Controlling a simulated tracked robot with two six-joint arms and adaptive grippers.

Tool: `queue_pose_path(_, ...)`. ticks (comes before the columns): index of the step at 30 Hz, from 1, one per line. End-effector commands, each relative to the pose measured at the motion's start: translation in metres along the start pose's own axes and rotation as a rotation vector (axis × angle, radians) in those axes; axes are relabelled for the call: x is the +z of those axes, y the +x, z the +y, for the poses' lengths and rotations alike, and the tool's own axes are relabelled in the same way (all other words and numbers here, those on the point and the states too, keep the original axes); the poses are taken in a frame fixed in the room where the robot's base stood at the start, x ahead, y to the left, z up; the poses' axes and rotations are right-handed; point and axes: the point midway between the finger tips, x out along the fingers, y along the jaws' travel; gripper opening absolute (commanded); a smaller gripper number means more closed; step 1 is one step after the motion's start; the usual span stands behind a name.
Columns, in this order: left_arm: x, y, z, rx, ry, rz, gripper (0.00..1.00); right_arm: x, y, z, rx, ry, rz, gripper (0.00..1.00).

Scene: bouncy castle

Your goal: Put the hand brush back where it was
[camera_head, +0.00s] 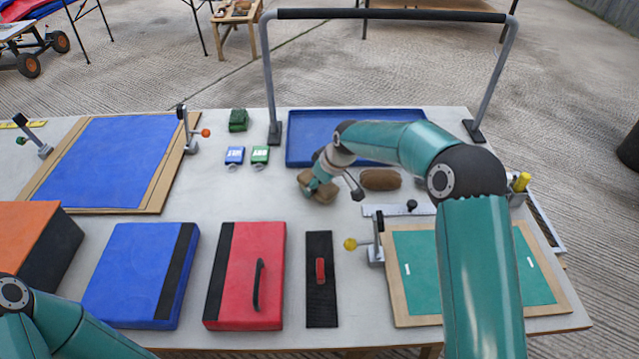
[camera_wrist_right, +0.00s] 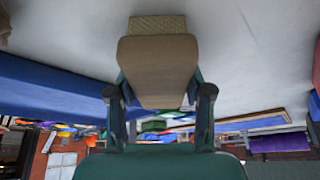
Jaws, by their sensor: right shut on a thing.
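The hand brush (camera_wrist_right: 158,70) is a tan-brown block with a paler, textured bristle part at its far end in the right wrist view. My right gripper (camera_wrist_right: 160,95) is shut on it, with one finger on each side. I cannot tell whether the brush touches the table. My left gripper is out of view; only part of my left arm shows at lower left.
A brown oval thing (camera_head: 380,179) lies right of the gripper, by the blue tray (camera_head: 300,155). Blue (camera_head: 235,155) and green (camera_head: 260,154) small boxes stand to the left. A red pad (camera_head: 240,290) and black strip (camera_head: 321,250) lie in front. A grey-legged frame (camera_head: 267,80) arches behind.

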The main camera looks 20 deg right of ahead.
Motion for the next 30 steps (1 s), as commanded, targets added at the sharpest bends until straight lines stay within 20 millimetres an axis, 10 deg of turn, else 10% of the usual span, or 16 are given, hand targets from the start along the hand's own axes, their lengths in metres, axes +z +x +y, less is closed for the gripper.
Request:
queue_pose_path(3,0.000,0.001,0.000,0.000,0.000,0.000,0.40,0.000,0.000,0.000,0.000,0.000,0.001,0.13)
queue_pose_path(4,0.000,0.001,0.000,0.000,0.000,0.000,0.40,0.000,0.000,0.000,0.000,0.000,0.000,0.54)
queue_pose_path(8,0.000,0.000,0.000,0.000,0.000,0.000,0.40,0.000,0.000,0.000,0.000,0.000,0.000,0.75)
queue_pose_path(20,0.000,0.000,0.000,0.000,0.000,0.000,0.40,-0.001,-0.004,0.000,0.001,0.000,0.001,0.76)
queue_pose_path(30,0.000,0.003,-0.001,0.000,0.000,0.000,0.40,-0.001,-0.058,0.001,0.003,0.001,0.004,0.76)
